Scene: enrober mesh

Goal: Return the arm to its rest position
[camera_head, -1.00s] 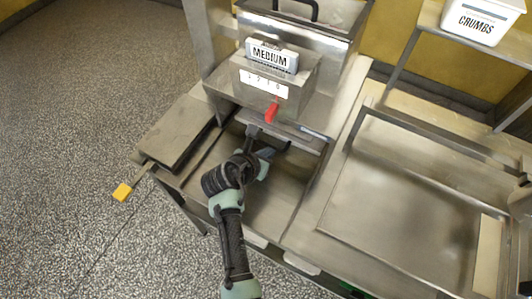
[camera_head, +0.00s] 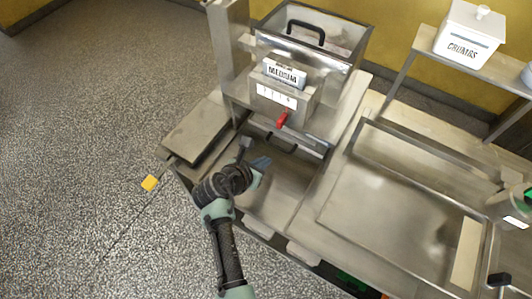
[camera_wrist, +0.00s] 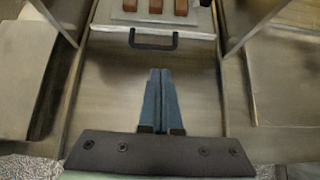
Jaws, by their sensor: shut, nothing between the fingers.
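My gripper (camera_head: 262,163) has blue fingers, which lie together with nothing between them. In the wrist view its fingers (camera_wrist: 160,76) point up the picture over a bare steel surface (camera_wrist: 110,85). The fingertips are apart from the black handle (camera_wrist: 153,40) ahead of them. My arm comes from the bottom of the head view and hangs over the steel bed in front of the machine marked MEDIUM (camera_head: 285,73).
A red lever (camera_head: 283,118) sticks out below the machine's dial plate. Beyond the handle, the wrist view shows several brown bars (camera_wrist: 155,6). A yellow-ended lever (camera_head: 150,183) juts out at the left. A framed steel tray (camera_head: 400,215) and a CRUMBS bin (camera_head: 467,42) are at the right.

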